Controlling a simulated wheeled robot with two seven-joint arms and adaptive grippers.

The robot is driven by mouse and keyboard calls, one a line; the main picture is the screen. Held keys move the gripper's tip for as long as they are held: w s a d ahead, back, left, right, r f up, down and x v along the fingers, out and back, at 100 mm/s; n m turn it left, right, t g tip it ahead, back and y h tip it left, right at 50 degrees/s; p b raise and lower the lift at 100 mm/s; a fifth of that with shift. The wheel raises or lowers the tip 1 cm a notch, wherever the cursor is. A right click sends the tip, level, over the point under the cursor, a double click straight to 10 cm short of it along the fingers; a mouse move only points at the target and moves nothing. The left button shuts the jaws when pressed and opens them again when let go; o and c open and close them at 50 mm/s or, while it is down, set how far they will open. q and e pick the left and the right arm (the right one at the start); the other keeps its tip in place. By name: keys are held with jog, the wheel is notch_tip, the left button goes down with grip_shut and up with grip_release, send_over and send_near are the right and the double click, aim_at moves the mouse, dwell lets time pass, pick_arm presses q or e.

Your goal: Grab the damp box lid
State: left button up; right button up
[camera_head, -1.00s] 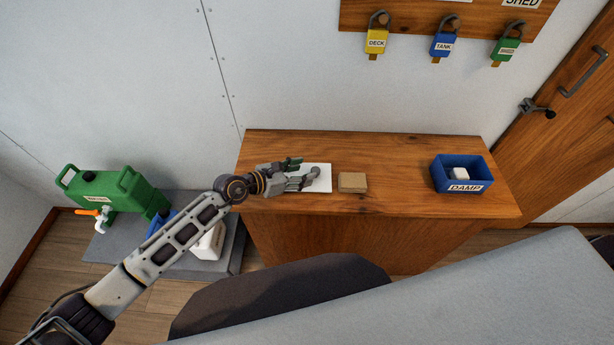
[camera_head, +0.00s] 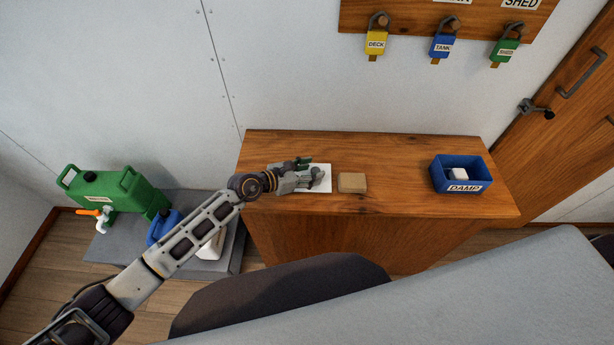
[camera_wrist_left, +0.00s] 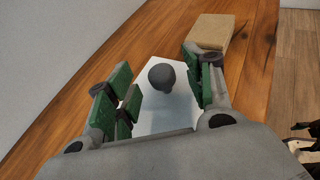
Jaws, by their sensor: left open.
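A white flat lid (camera_head: 325,185) lies on the wooden counter, partly covered by my left gripper in the head view. In the left wrist view the lid (camera_wrist_left: 178,118) has a round dark grey knob (camera_wrist_left: 162,76). My left gripper (camera_head: 311,169) is open over the lid, coming in from the left. In the wrist view its green-padded fingers stand on either side of the knob, with a gap on both sides. The blue box (camera_head: 461,174) labelled DAMP stands open at the counter's right, with a white item inside.
A tan block (camera_head: 352,183) sits on the counter (camera_head: 400,158) just right of the lid, close to the gripper. The counter between block and blue box is clear. Padlocks hang on a wall board above. A green canister (camera_head: 105,190) stands on a grey platform at left.

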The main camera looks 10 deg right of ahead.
pick_arm(q)
jog(key=shift+x, duration=1.25)
jog(key=c, duration=1.1)
